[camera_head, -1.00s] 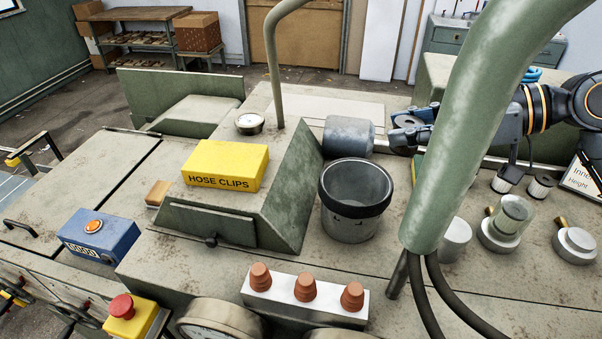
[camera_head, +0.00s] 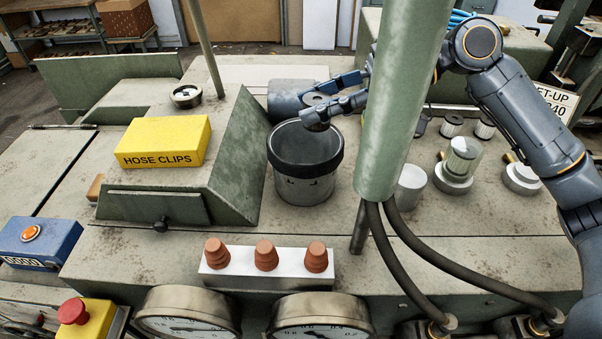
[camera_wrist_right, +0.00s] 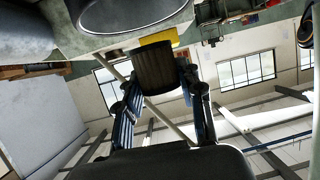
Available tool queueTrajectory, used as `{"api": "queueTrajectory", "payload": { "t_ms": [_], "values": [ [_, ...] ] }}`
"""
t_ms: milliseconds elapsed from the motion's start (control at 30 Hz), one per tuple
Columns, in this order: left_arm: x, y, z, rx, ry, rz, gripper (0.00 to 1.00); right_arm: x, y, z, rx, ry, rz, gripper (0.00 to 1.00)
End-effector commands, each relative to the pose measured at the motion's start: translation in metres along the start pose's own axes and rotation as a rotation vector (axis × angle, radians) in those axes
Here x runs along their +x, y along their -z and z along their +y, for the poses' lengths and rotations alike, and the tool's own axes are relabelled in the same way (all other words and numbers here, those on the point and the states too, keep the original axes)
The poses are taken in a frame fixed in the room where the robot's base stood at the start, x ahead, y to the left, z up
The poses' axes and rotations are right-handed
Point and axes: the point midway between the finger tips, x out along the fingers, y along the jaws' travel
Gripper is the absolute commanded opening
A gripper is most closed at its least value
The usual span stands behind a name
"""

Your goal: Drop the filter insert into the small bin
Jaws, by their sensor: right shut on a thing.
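The small bin (camera_head: 305,188) is a grey bucket with a black rim, standing open on the machine top. Its rim also shows at the top of the right wrist view (camera_wrist_right: 130,14). My right gripper (camera_head: 318,105) is shut on the filter insert (camera_head: 316,115), a short dark cylinder. In the head view they overlap the bin's back right rim; the exact height above it is hard to judge. The right wrist view shows the ribbed side of the filter insert (camera_wrist_right: 157,68) between both fingers. My left gripper is out of view.
A thick green post (camera_head: 400,100) with black hoses stands right of the bin, in front of my right arm. A grey cylinder (camera_head: 288,98) lies behind the bin. A yellow hose clips box (camera_head: 163,142) is at left.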

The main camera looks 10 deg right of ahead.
Motion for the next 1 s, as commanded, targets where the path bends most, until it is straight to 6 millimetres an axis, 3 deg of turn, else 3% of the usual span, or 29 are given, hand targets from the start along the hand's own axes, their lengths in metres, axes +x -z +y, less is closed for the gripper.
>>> {"api": "queueTrajectory", "payload": {
  "t_ms": [200, 233, 367, 733, 867, 1000],
  "values": [
    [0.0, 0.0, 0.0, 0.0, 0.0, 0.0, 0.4, 0.0, 0.0, 0.0, -0.001, 0.0, 0.001, 0.11],
    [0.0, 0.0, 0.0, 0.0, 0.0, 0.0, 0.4, 0.0, 0.0, 0.0, -0.001, 0.0, 0.001, 0.39],
    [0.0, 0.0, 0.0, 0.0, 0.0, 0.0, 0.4, 0.0, 0.0, 0.0, -0.001, 0.0, 0.001, 0.64],
    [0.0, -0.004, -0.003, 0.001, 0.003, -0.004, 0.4, -0.004, 0.0, 0.0, 0.0, -0.002, 0.001, 0.64],
    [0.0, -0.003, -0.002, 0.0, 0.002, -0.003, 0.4, -0.021, 0.0, 0.001, 0.002, -0.003, 0.001, 0.64],
    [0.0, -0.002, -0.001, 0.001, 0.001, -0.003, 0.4, -0.051, 0.0, 0.001, 0.002, -0.004, 0.002, 0.64]
  ]
}}
